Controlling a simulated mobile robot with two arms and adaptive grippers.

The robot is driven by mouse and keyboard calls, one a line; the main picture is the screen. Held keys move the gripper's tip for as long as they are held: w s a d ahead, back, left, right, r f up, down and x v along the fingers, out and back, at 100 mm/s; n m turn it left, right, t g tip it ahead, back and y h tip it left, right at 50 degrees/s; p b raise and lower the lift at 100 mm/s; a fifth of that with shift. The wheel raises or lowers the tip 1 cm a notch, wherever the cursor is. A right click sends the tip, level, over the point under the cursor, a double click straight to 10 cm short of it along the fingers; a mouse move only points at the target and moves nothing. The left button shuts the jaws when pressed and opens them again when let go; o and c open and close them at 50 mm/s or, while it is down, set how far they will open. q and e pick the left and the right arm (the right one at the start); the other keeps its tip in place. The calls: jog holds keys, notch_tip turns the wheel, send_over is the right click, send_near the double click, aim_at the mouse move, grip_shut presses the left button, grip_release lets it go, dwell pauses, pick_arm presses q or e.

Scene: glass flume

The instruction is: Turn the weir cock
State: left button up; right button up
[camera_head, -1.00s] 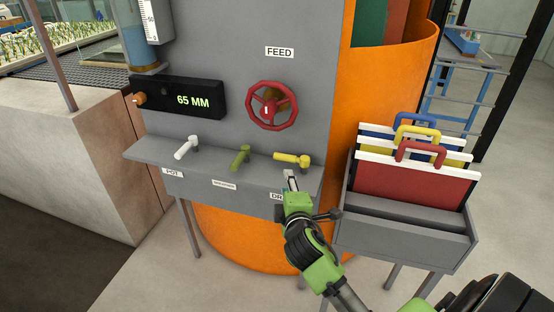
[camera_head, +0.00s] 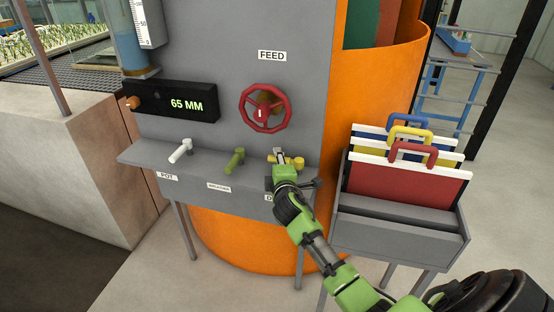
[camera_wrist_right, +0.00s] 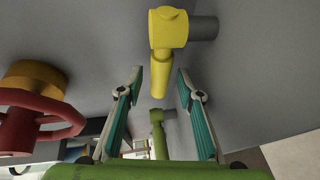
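Three cocks with lever handles stand out over the grey shelf: white (camera_head: 181,150), green (camera_head: 235,160) and yellow (camera_head: 298,162). The label under the green one is too small to read, so I cannot tell which is the weir cock. My right gripper (camera_head: 280,155) is at the yellow cock and hides part of its handle. In the right wrist view the gripper (camera_wrist_right: 160,82) is open, and the yellow handle (camera_wrist_right: 160,75) hangs between its fingers with gaps on both sides. The green cock (camera_wrist_right: 158,130) shows beyond. My left gripper is not in view.
A red FEED handwheel (camera_head: 265,107) is above the cocks. A black display (camera_head: 175,101) reads 65 MM. A label starting with D is partly hidden by my right arm. A grey rack (camera_head: 395,235) with handled boards stands to the right.

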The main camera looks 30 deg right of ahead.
jog(key=shift+w+d+f, duration=0.1)
jog(key=shift+w+d, duration=0.2)
jog(key=shift+w, duration=0.35)
grip_shut()
jog(key=shift+s+y+p, duration=0.1)
jog(key=shift+y+p, duration=0.2)
jog(key=shift+p, duration=0.1)
jog(key=n+y+p, duration=0.1)
jog(key=p, duration=0.1)
jog(key=s+a+n+t+y+p, duration=0.1)
jog(key=n+y+p, duration=0.1)
jog(key=shift+s+r, duration=0.2)
jog(key=shift+s+a+n+y+p, duration=0.15)
jog(key=shift+n+y+p, duration=0.3)
jog(key=shift+y, duration=0.25)
jog(key=shift+s+a+f+n+t+y+p, duration=0.2)
jog(key=shift+n+y, duration=0.15)
jog(key=shift+y, duration=0.15)
jog(key=shift+s+a+f+n+t+y+p, duration=0.1)
jog(key=shift+s+n+t+y, duration=0.15)
jog(key=shift+y, duration=0.25)
grip_release()
